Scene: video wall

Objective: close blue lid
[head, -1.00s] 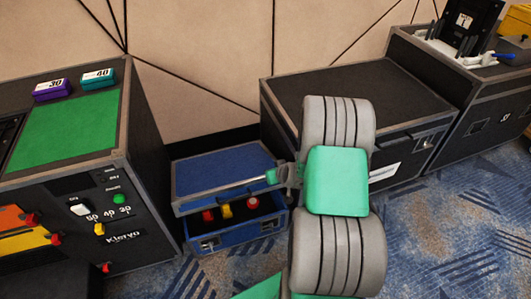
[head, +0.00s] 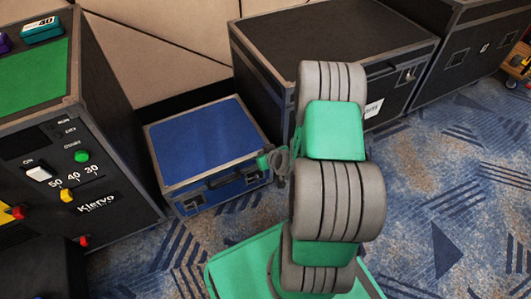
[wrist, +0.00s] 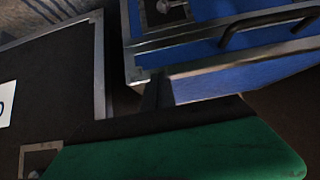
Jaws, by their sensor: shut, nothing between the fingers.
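The blue lid (head: 207,138) lies flat on the blue case (head: 222,192), with no gap that I can see between them. The case stands on the floor between two black cases. In the wrist view the blue case (wrist: 240,80) shows close up, with its black handle, metal edges and a latch. My gripper (head: 266,163) is at the right front edge of the case and looks small and partly hidden by my arm. Its fingers look shut and empty. I cannot tell whether it touches the case.
A black console (head: 75,150) with a green top and switches stands close on the left. A large black case (head: 330,45) stands behind and to the right. The patterned carpet (head: 440,190) at right is clear.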

